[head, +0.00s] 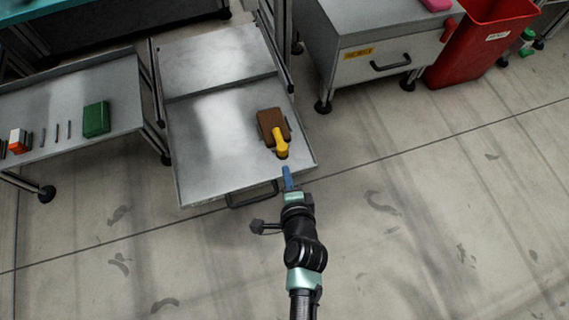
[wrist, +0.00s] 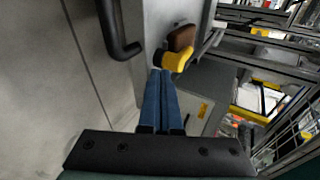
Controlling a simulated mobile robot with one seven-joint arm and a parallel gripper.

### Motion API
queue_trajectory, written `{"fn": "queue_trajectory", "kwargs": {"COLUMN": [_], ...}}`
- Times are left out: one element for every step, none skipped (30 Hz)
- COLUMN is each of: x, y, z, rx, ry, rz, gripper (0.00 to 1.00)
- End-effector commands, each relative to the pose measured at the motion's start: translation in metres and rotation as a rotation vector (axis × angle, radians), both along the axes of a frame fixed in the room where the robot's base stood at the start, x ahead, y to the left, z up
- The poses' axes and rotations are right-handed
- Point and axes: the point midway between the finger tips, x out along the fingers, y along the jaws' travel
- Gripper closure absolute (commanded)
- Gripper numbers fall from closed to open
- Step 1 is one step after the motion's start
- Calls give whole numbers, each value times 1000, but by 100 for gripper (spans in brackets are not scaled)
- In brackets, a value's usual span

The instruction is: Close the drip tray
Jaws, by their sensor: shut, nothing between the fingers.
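The drip tray (head: 215,165) is a shallow grey metal tray pulled out toward me, with a dark bar handle (head: 252,196) on its front edge. A brown block and a yellow piece (head: 279,142) sit on the tray near its front right corner. My gripper (head: 287,178) is shut and empty, with its blue fingers at the tray's front edge, right of the handle. In the wrist view the fingers (wrist: 158,92) point at the tray front, close to the yellow piece (wrist: 177,60); the handle (wrist: 120,32) is to their left. I cannot tell whether the fingertips touch the tray.
A side shelf (head: 65,118) with a green box (head: 96,119) stands left of the tray. A grey drawer cabinet (head: 375,50) and a red bin (head: 475,45) stand at the right. The floor in front and to the right is clear.

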Motion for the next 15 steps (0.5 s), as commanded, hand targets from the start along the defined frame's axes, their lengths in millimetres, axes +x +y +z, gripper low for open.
{"fn": "queue_trajectory", "kwargs": {"x": [11,15,20,23,26,30,32,33,35,36,37,37,37,37,37], "y": [2,2,3,3,4,5,5,5,5,6,6,6,6,6,6], "z": [-1,-1,-1,-1,-1,-1,0,0,0,1,1,1,1,2,2], "rx": [0,1,-1,0,0,0,1,0,0,0,0,1,1,1,1], "ry": [-6,-4,-4,-4,-3,-3,-2,-1,-1,-1,-1,-1,-1,-1,-1], "rz": [1,0,0,-1,-1,0,-1,0,0,0,0,-1,-1,-1,-1], "gripper": [100,100,100,100,100,100,100,100,100,100,100,100,100,100,100]}}
